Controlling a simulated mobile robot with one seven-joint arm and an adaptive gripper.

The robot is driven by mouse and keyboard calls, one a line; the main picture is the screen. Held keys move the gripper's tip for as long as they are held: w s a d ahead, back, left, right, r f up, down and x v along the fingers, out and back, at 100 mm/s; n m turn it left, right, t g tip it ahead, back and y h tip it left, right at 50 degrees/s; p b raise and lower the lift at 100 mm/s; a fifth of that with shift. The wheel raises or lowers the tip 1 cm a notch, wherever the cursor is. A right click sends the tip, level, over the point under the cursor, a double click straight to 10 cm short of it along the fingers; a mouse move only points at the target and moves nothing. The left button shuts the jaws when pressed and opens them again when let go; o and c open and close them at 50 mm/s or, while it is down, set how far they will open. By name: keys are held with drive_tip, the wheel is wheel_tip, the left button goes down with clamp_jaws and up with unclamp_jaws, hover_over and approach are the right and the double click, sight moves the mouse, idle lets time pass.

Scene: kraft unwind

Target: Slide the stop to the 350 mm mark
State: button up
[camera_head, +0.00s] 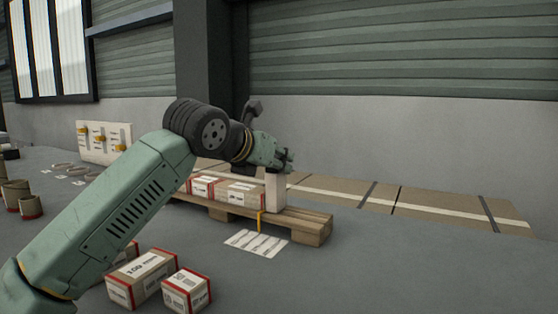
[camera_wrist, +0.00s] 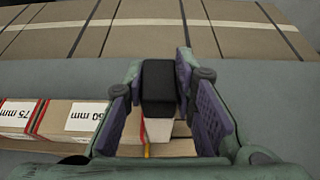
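The stop is a pale upright block (camera_head: 275,189) at the right part of a low wooden pallet. In the wrist view its black top (camera_wrist: 159,82) sits between my fingers, with the pale body (camera_wrist: 158,130) below. My gripper (camera_head: 280,160) is over the top of the block; in the wrist view the purple pads of my gripper (camera_wrist: 160,78) lie close against both sides of the black top and appear shut on it. A yellow strip (camera_head: 260,221) hangs at the pallet's front edge. I cannot read any 350 mm mark.
Labelled boxes with red edges (camera_head: 240,193) lie on the wooden pallet (camera_head: 310,226) left of the stop. More boxes (camera_head: 142,281) stand on the floor in front. A printed sheet (camera_head: 256,243) lies before the pallet. Flat brown panels (camera_head: 400,201) lie behind. Floor at right is clear.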

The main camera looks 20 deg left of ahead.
drive_tip(key=o, duration=0.4)
drive_tip(key=shift+d, duration=0.1)
drive_tip(key=shift+s, duration=0.1)
drive_tip(key=v, duration=1.2)
drive_tip(key=shift+r, duration=0.1)
